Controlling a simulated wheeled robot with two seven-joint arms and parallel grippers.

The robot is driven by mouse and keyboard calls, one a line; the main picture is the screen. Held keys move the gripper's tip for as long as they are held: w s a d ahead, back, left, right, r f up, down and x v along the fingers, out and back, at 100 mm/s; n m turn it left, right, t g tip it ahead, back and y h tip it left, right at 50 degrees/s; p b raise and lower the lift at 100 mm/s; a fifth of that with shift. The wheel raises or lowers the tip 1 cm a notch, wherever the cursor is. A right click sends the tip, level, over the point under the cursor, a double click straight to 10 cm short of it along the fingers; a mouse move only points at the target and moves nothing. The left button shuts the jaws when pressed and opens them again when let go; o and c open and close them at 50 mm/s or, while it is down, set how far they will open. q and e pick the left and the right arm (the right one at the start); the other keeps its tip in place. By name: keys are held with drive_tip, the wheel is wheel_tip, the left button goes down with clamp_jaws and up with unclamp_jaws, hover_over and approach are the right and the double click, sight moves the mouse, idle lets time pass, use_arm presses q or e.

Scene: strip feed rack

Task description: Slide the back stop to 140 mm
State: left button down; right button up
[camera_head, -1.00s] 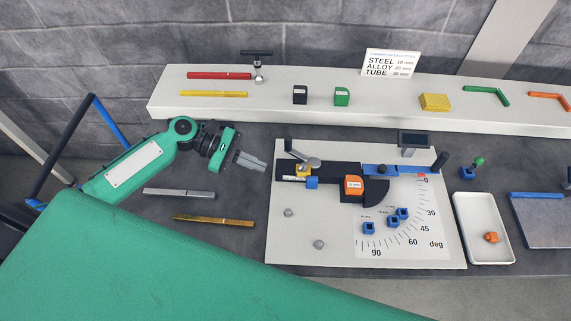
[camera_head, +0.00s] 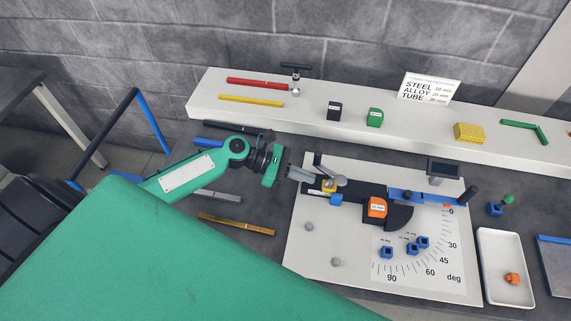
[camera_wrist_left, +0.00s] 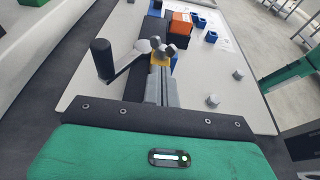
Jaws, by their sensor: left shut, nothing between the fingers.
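The bending fixture stands on a pale base plate (camera_head: 318,232). A black rail (camera_head: 352,188) runs across its upper part. A yellow block (camera_head: 328,187) with a blue piece (camera_head: 336,198) sits at the rail's left end; it looks like the back stop, though no label on it is readable. A lever with a dark handle (camera_head: 318,160) stands beside it, also in the left wrist view (camera_wrist_left: 102,58). An orange labelled block (camera_head: 377,207) sits farther right. My left gripper (camera_head: 309,177) is shut and empty, its fingertips close to the yellow block (camera_wrist_left: 159,60); contact is unclear. My right gripper is not visible.
Several blue blocks (camera_head: 387,252) lie on the degree scale. Two grey knobs (camera_head: 309,227) sit on the plate's left side. A small screen (camera_head: 444,168) stands behind the rail. A white tray (camera_head: 488,248) is at the right. A shelf (camera_head: 300,110) runs behind.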

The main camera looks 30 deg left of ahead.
sight(329, 187)
use_arm(q)
drive_tip(key=shift+w+d+r+p, duration=0.1)
drive_tip(key=shift+w+d+p, duration=0.1)
drive_tip(key=shift+d, duration=0.45)
drive_tip(key=shift+w+d+p, duration=0.15)
drive_tip(key=shift+d, duration=0.45)
drive_tip(key=shift+d, duration=0.1)
drive_tip(key=shift+w+d+r+p, duration=0.1)
drive_tip(key=shift+w+d+p, duration=0.05)
drive_tip(key=shift+d+p, duration=0.4)
drive_tip(key=shift+f, duration=0.2)
